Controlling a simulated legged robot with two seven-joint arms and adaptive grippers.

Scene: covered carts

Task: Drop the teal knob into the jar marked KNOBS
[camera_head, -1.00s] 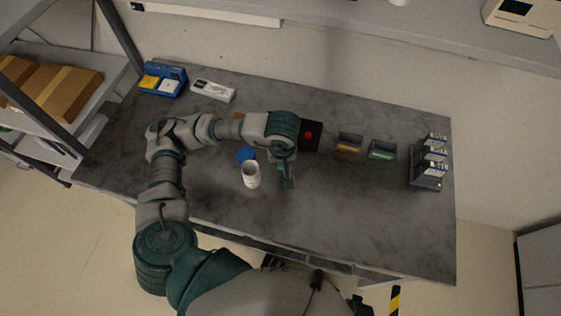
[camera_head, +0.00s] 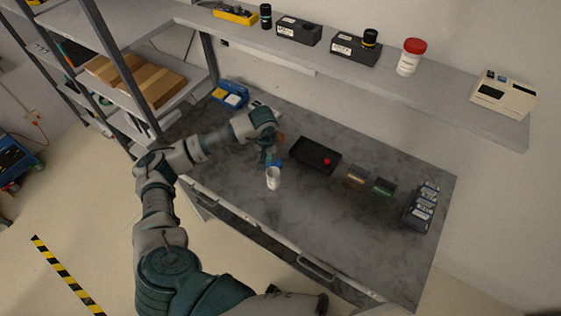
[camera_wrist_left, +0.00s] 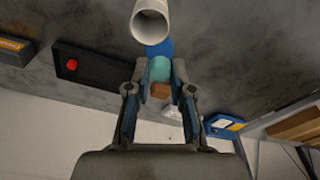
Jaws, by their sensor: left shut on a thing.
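My left gripper (camera_head: 267,158) is over the bench, just behind the white open jar (camera_head: 273,179). In the left wrist view, its fingers (camera_wrist_left: 159,72) are closed on the teal knob (camera_wrist_left: 160,68). The knob is small and hard to make out in the head view. The jar also shows in the wrist view (camera_wrist_left: 150,24), beyond the fingertips, with its mouth open. No marking on it is readable. A flat blue thing (camera_wrist_left: 160,47) lies between the knob and the jar in that view. My right gripper is not in view.
A black tray (camera_head: 312,153) with a red piece (camera_head: 327,161) lies right of the jar. Two small bins (camera_head: 383,186) and a dark rack (camera_head: 418,212) stand further right. An orange-brown block (camera_wrist_left: 160,91) is near the fingers. The bench front is clear.

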